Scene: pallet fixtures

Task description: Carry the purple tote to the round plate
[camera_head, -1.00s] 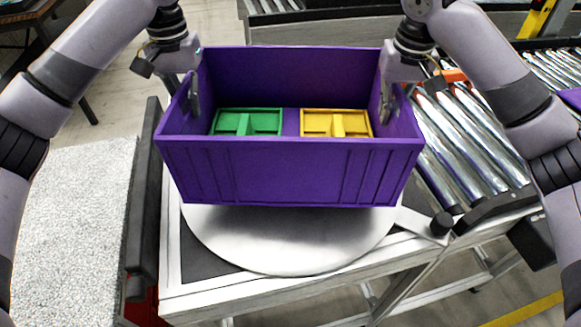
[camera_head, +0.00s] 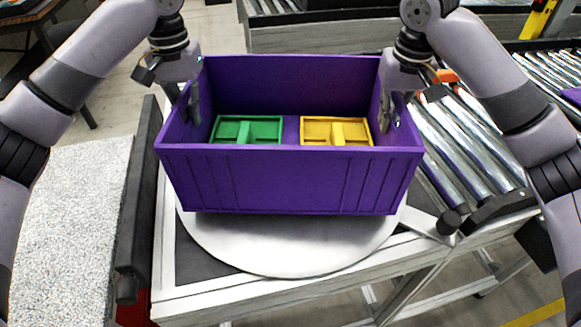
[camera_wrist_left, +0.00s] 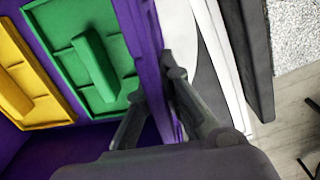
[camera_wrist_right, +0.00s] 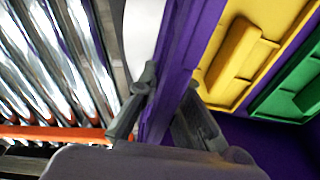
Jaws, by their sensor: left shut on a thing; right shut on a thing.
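The purple tote (camera_head: 290,180) is level over the round plate (camera_head: 290,255), a pale metal disc whose front part shows below it. I cannot tell whether the tote touches the plate. A green tray (camera_head: 247,131) and a yellow tray (camera_head: 336,132) lie inside the tote. My left gripper (camera_head: 190,105) is shut on the tote's left wall; its fingers pinch the wall in the left wrist view (camera_wrist_left: 160,95). My right gripper (camera_head: 386,112) is shut on the right wall, which also shows between its fingers in the right wrist view (camera_wrist_right: 163,95).
A roller conveyor (camera_head: 465,140) with metal rollers runs at the right. The plate sits on a metal-framed stand (camera_head: 240,298). A dark upright bar (camera_head: 135,200) borders the stand at the left, beside a speckled light surface (camera_head: 65,220).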

